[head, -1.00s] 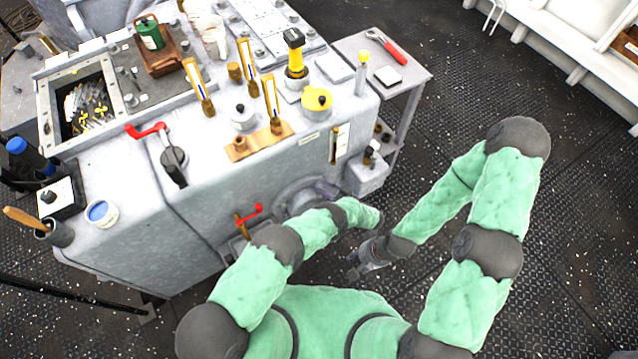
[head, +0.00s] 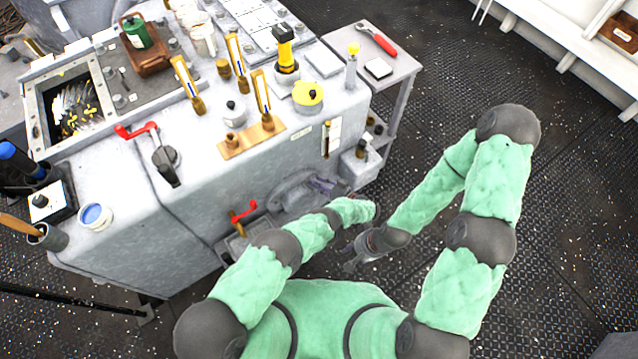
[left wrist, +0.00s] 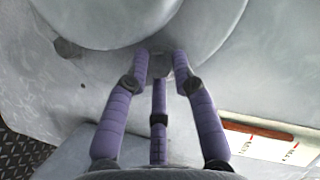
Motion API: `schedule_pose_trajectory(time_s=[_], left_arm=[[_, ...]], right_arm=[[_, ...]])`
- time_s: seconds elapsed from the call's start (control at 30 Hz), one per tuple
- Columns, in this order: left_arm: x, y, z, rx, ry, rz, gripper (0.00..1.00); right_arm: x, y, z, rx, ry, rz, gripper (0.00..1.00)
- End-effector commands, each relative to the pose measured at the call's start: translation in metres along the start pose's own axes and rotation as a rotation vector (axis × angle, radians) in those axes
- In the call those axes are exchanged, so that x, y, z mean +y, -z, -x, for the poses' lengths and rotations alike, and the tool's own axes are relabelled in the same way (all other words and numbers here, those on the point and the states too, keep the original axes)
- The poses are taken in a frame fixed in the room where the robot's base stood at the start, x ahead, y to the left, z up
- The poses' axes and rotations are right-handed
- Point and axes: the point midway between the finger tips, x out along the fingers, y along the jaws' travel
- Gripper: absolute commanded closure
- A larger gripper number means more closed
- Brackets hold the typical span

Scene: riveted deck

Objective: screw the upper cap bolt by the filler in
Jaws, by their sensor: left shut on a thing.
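In the left wrist view, the purple fingers of my left gripper (left wrist: 165,62) close around a small grey bolt head, the upper cap bolt (left wrist: 181,63), at the rim of a large round grey cap (left wrist: 115,15). The fingertips hide most of the bolt, and how deep it sits cannot be seen. Another bolt (left wrist: 67,48) shows at the cap's left. In the head view, my left gripper (head: 322,186) is at the engine's front face beside the round cap. My right gripper (head: 352,262) hangs low over the deck, apart from the engine; its finger opening is unclear.
A red-handled valve (head: 243,211) is left of the cap on the front face. A level gauge (head: 326,140) is above my left gripper, and a small grey box (head: 360,168) is to its right. A side table (head: 400,65) stands behind. The deck at right is open.

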Motion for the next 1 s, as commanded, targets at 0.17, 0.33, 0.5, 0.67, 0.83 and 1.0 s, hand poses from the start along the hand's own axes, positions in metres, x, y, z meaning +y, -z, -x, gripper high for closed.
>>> schedule_pose_trajectory(time_s=[0.17,0.33,0.5,0.67,0.83,1.0], left_arm=[[0.0000,-0.0023,-0.0001,-0.004,0.019,-0.045,1.00],[-0.0004,-0.0022,-0.0001,-0.005,0.021,-0.049,1.00],[-0.0004,-0.0026,-0.0001,-0.005,0.021,-0.049,0.66],[-0.0002,-0.0021,0.0000,-0.004,0.020,-0.048,0.66],[-0.0004,-0.0012,0.0001,-0.003,0.020,-0.047,0.66],[-0.0045,0.0027,0.0011,-0.002,0.019,-0.047,0.66]], right_arm=[[0.0000,0.0000,0.0001,0.000,0.000,0.000,0.60],[0.0000,0.0000,0.0001,0.000,0.000,0.000,0.60],[-0.0001,0.0000,0.0001,0.000,0.000,0.000,0.60],[0.0000,0.0000,0.0001,0.000,0.000,0.000,0.60],[0.0000,0.0001,0.0000,0.000,0.000,0.000,0.60],[0.0000,0.0001,0.0000,0.000,0.000,0.000,0.60]])
